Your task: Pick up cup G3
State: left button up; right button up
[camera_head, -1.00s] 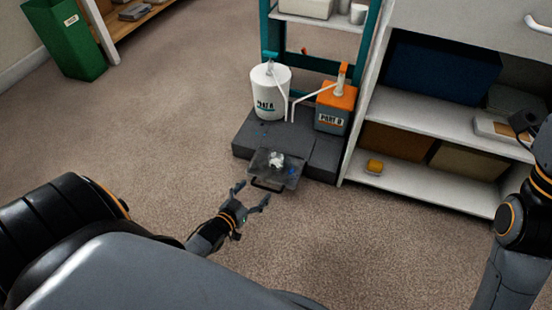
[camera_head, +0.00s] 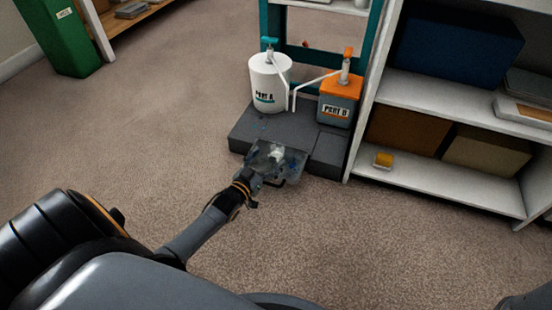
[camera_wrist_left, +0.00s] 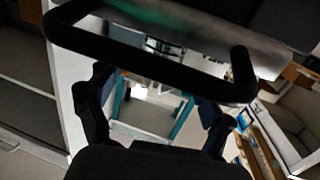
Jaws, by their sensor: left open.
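A small whitish cup-like item (camera_head: 277,153) sits on a dark, see-through tray (camera_head: 296,160) at the front of the grey platform. I cannot read any G3 mark on it. My left gripper (camera_head: 264,177) is open at the tray's near edge, by its black handle, and covers part of it. In the left wrist view, the open fingers (camera_wrist_left: 165,97) stand left and right, with the black handle bar (camera_wrist_left: 150,52) across the view beyond them. The cup cannot be made out there. My right gripper is out of view.
A white PART A container (camera_head: 268,84) and an orange-topped PART B container (camera_head: 337,100), both with pumps, stand on the grey platform (camera_head: 250,127) behind the tray. A white shelf unit (camera_head: 440,185) stands to the right.

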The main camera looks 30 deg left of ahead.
aim_at(272, 156)
pick_arm(q)
jog(key=shift+w+f+b, duration=0.25)
jog(key=shift+w+b, duration=0.15)
jog(key=w+b, duration=0.1)
jog(key=w, duration=0.1)
jog(key=w+b, duration=0.1)
jog(key=b, duration=0.1)
jog(key=shift+w+a+f+b, duration=0.1)
jog(key=shift+w+f+b, duration=0.2)
jog(key=shift+w+f, duration=0.1)
jog(key=shift+w, duration=0.25)
jog(key=shift+r, duration=0.15)
jog(key=shift+c, duration=0.4)
jog(key=c, duration=0.9)
